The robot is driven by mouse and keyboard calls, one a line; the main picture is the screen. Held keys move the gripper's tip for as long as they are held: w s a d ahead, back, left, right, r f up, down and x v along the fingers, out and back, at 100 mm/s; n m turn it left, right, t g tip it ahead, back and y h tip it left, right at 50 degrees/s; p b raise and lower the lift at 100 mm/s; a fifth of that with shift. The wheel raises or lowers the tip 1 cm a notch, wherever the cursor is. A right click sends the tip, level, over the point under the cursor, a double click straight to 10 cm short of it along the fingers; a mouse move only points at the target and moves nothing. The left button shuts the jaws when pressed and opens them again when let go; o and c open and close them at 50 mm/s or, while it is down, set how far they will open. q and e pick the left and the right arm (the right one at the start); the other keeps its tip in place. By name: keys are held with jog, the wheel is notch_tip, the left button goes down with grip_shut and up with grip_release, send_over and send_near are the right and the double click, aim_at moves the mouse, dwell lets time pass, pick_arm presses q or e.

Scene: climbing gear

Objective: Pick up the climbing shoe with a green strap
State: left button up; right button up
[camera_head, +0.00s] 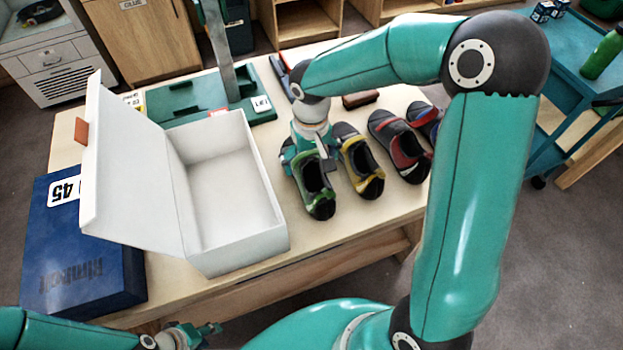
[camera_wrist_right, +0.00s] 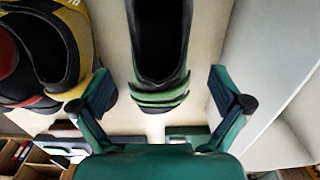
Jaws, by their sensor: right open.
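The climbing shoe with green straps (camera_head: 318,196) lies on the wooden table, just right of the open white box (camera_head: 242,252). My right gripper (camera_head: 306,158) is above its far end, and the arm and wrist hide part of the shoe. In the right wrist view the gripper (camera_wrist_right: 161,82) is open, with one finger on each side of the shoe (camera_wrist_right: 160,98). The dark shoe opening and green strap show between the fingers, with gaps on both sides. My left gripper (camera_head: 205,332) is low at the bottom left, away from the shoes; its jaw state is unclear.
A yellow-and-black shoe (camera_head: 364,172) lies close on the right, then a red one (camera_head: 402,148) and a blue one (camera_head: 424,116). A blue box (camera_head: 85,268) is at the left. A green measuring device (camera_head: 182,112) stands behind the white box. A teal cart (camera_head: 560,50) stands right.

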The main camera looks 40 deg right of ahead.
aim_at(312, 182)
jog(key=shift+s+f+p, duration=0.1)
jog(key=shift+f+p, duration=0.45)
jog(key=shift+f, duration=2.15)
jog(key=shift+r, duration=0.1)
jog(key=c, duration=1.4)
